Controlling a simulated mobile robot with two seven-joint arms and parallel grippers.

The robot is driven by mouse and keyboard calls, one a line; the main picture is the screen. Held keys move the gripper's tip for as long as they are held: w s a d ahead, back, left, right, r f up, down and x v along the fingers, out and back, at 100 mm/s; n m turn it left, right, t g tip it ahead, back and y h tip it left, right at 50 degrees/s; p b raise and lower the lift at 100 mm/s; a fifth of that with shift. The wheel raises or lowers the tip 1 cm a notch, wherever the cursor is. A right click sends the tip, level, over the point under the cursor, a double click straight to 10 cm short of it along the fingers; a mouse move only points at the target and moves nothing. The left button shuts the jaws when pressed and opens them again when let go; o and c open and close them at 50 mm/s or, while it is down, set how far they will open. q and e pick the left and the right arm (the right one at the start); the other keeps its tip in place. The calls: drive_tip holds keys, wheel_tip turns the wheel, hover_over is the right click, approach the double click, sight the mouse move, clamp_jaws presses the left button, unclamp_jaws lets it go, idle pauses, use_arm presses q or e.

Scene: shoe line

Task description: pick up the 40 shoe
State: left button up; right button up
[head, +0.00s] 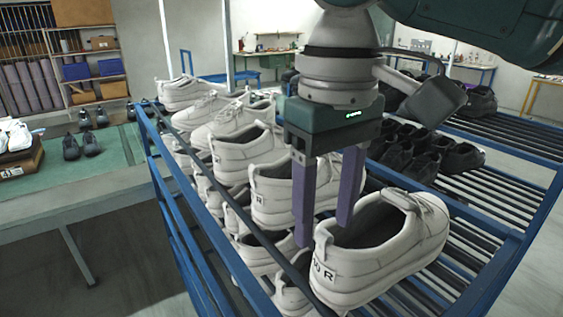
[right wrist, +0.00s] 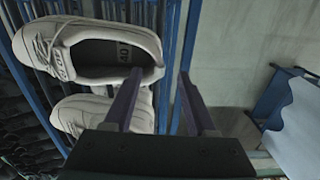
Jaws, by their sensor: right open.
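The 40 shoe is a white sneaker (head: 385,262) at the near end of the blue rack, with an R on its heel. In the right wrist view the shoe (right wrist: 151,47) shows 40 on its insole and tongue, its heel toward the fingers. My right gripper (head: 323,235) is open, its purple fingers pointing down at the heel. In the right wrist view one fingertip overlaps the shoe opening near the heel and the other is outside, beyond the heel; the gripper (right wrist: 160,73) holds nothing. I cannot tell whether either finger touches the shoe. My left gripper is not in view.
Another white shoe (head: 270,195) stands right behind, with several more in rows on the blue rack (head: 212,262). Black shoes (head: 440,155) stand on the rack to the right. A green-topped table (head: 95,175) is at left. Bare slats lie right of the 40 shoe.

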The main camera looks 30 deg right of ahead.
sight(329, 229)
drive_tip(key=shift+d+f+p, duration=0.1)
drive_tip(key=shift+f+p, duration=0.2)
drive_tip(key=shift+f, duration=0.05)
wheel_tip(329, 229, down, 4)
drive_tip(key=shift+s+d+r+p, duration=0.1)
drive_tip(key=shift+s+p, duration=0.05)
drive_tip(key=shift+p, duration=0.6)
drive_tip(key=shift+f, duration=0.45)
drive_tip(key=shift+c, duration=0.3)
drive_tip(key=c, duration=0.7)
clamp_jaws()
